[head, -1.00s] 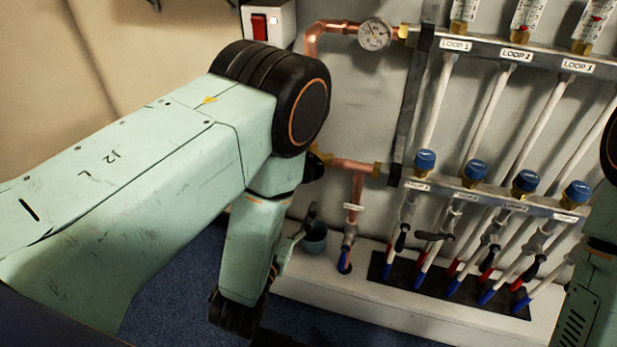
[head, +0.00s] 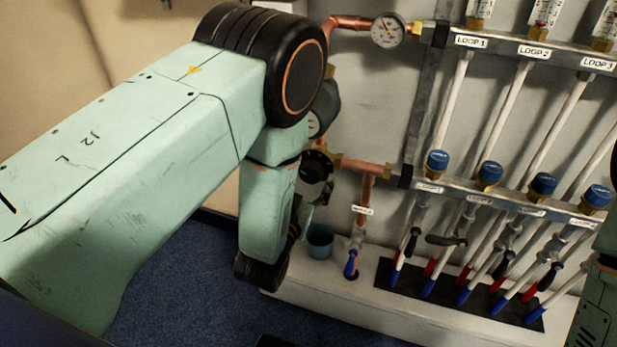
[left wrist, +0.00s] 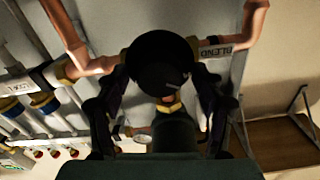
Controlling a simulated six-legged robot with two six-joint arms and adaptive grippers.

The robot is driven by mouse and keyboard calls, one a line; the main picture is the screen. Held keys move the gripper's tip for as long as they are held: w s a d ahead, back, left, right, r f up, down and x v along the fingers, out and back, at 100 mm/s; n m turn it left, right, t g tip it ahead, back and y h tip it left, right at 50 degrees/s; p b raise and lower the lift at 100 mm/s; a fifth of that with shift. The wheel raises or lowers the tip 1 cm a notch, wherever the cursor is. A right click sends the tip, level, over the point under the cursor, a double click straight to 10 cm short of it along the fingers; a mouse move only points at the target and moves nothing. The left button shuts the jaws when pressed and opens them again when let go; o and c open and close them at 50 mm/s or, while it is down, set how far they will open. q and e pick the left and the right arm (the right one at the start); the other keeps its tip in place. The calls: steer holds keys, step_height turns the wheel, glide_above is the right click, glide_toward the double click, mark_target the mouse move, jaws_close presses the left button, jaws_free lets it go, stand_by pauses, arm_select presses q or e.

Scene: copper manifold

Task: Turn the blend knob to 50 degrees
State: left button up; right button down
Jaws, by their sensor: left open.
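The blend knob is a round black knob (left wrist: 160,62) in the left wrist view, beside a pipe label reading BLEND (left wrist: 216,50). In the head view a black dial with pale marks (head: 317,165), apparently the same knob, shows partly behind my left arm. My left gripper (left wrist: 160,78) is open, with one dark finger on each side of the knob. I cannot tell whether the fingers touch it. In the head view my left gripper (head: 303,214) is mostly hidden by my forearm. The knob's angle is not readable. My right gripper is not in view.
Copper pipes (head: 368,168) lead from the dial to a manifold bar (head: 450,188) with several blue caps. A pressure gauge (head: 387,30) sits above. A teal cup (head: 320,241) stands on the white ledge (head: 320,275). Black-handled valves stand to the right.

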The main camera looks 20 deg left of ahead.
arm_select(q)
steer(key=shift+c, duration=0.3)
steer(key=c, duration=1.1)
steer(key=shift+m, duration=0.3)
steer(key=m+p, duration=0.1)
steer(key=m, duration=0.2)
steer(key=m+p, duration=0.1)
steer(key=m, duration=0.7)
steer(key=shift+m, duration=2.2)
